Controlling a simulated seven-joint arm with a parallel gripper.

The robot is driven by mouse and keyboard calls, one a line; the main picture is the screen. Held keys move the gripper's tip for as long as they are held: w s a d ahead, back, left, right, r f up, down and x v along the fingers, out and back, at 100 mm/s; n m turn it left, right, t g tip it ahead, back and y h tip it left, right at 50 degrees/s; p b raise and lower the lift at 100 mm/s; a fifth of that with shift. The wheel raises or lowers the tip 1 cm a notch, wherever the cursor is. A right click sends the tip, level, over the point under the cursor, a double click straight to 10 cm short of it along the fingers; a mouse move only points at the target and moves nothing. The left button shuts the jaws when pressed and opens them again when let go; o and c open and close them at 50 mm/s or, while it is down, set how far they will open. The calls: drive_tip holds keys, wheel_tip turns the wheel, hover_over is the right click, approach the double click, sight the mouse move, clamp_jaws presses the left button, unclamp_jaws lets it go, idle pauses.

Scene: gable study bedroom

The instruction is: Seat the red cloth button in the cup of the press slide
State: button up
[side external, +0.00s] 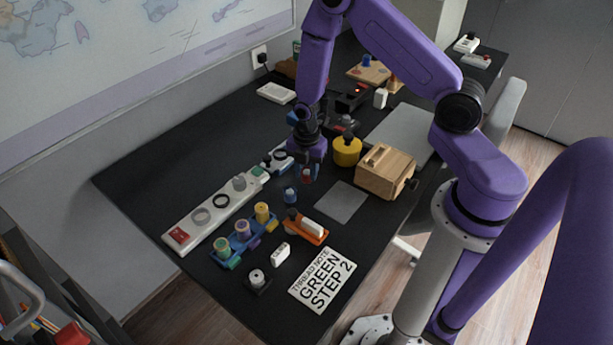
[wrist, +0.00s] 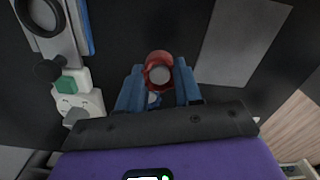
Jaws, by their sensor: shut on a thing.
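My gripper (side external: 308,172) is shut on the red cloth button (side external: 307,177) and holds it above the dark desk. In the wrist view the button (wrist: 158,66) sits between the blue fingertips (wrist: 158,88), with a pale round face showing. What appears to be the press slide (side external: 280,157) lies left of and behind the gripper in the side view. In the wrist view it is at upper left (wrist: 62,28), pale with a blue edge and a dark ring. The button is apart from it. I cannot see clearly into its cup.
A blue spool tray (side external: 243,243), an orange holder (side external: 307,228) and a small blue object (side external: 290,194) stand nearer. A yellow round container (side external: 346,151) and a wooden box (side external: 386,172) stand right. The grey mat (side external: 341,203) is bare.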

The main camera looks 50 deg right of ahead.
drive_tip(key=s+a+r, duration=0.1)
drive_tip(key=s+r, duration=0.9)
drive_tip(key=s, duration=0.4)
drive_tip(key=m, duration=0.1)
hover_over(280, 156)
drive_tip(key=s, duration=0.1)
drive_tip(key=f, duration=0.6)
drive_tip(key=shift+s, duration=0.2)
drive_tip(key=shift+w+f, duration=0.55)
drive_tip(key=shift+f, duration=0.1)
drive_tip(key=shift+w+f, duration=0.15)
drive_tip(key=shift+f, duration=1.5)
drive_tip(key=shift+f, duration=0.1)
